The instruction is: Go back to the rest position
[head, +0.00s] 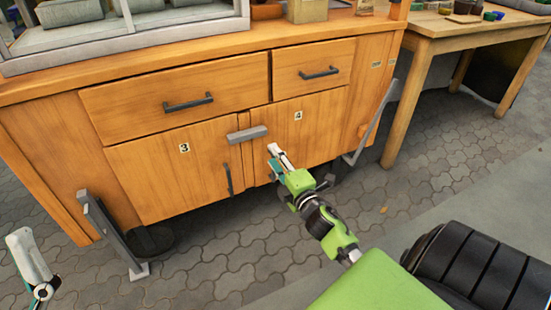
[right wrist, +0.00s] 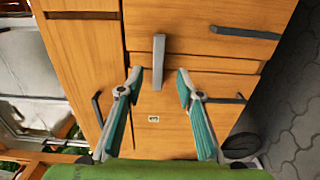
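My right gripper (head: 275,160) is in front of the lower doors of a wooden cabinet (head: 60,140), below and right of a grey bar (head: 247,133) where the doors meet. In the right wrist view, the right gripper (right wrist: 160,80) has its two teal-padded fingers spread with nothing held. The grey bar (right wrist: 158,62) shows beyond and between the fingertips. Part of my left gripper (head: 30,262) shows at the lower left edge of the head view. Its fingers cannot be told apart clearly.
The cabinet has two shut drawers (head: 180,85) with dark handles above doors labelled 3 and 4. A wooden table (head: 425,45) stands at the right. Grey metal brackets (head: 112,235) stand at the cabinet's lower left. Paved floor (head: 230,265) is clear in front.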

